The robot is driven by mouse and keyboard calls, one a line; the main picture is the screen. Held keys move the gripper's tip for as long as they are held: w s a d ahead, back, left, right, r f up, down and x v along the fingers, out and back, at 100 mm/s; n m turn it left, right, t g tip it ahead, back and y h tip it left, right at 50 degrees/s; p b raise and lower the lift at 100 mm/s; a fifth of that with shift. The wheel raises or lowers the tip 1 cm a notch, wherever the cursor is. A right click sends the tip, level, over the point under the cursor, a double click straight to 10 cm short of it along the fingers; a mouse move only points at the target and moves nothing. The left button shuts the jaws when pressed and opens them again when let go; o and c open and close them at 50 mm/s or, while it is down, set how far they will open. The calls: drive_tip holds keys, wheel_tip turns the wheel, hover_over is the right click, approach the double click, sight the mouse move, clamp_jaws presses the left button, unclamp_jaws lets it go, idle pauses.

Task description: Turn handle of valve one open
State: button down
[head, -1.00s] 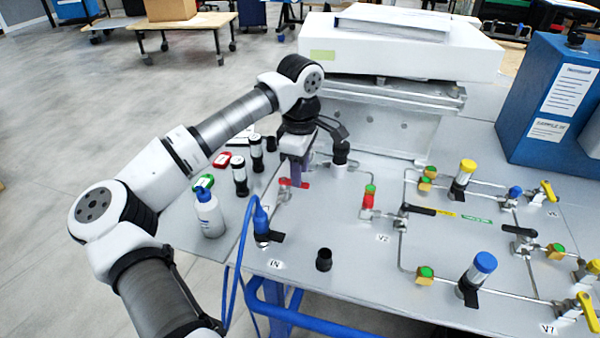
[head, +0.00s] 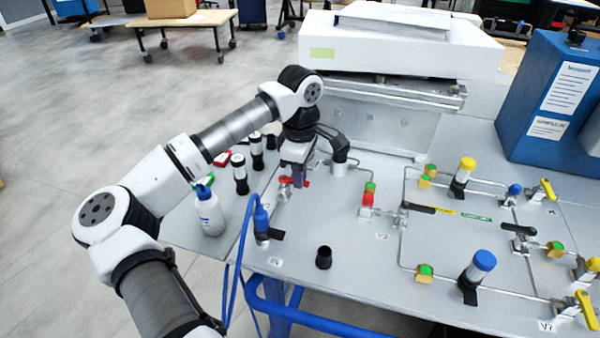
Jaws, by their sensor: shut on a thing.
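A small valve with a red handle (head: 285,181) stands on the grey panel, left of centre in the head view.
A blue-topped fitting with a blue hose (head: 261,222) and a black cup (head: 323,258) stand in front. A white bottle (head: 208,212) is at left. A black elbow pipe (head: 339,148) rises close to my gripper's right. More valves fill the right side.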

drive_tip(key=n+b, duration=0.1)
drive_tip(key=w+n+b, duration=0.1)
drive_tip(key=n, duration=0.1)
drive_tip(key=shift+d+f, duration=0.1)
drive_tip(key=n, duration=0.1)
drive_tip(key=w+n+b, duration=0.1)
drive_tip(key=n, duration=0.1)
drive_tip(key=w+n, duration=0.1)
drive_tip(key=n, duration=0.1)
drive_tip(key=shift+a+b, duration=0.2)
drive_tip(key=shift+b, duration=0.2)
drive_tip(key=n, duration=0.3)
drive_tip(key=w+a+n, duration=0.1)
drive_tip(key=n, duration=0.1)
drive_tip(key=shift+b, duration=0.35)
drive_tip(key=shift+w+a+n, duration=0.15)
drive_tip(key=shift+a+n, duration=0.1)
drive_tip(key=shift+n, duration=0.6)
drive_tip(key=shift+w+a+n, duration=0.2)
drive_tip(key=shift+n, duration=0.6)
drive_tip(key=shift+w+a+n, duration=0.15)
drive_tip(key=shift+a+n, duration=0.1)
drive_tip(key=shift+n, duration=0.6)
drive_tip(key=c, duration=1.4)
unclamp_jaws()
drive_tip(key=shift+r, duration=0.2)
wheel_tip(320, 180, up, 14)
drive_tip(key=shift+f, duration=0.15)
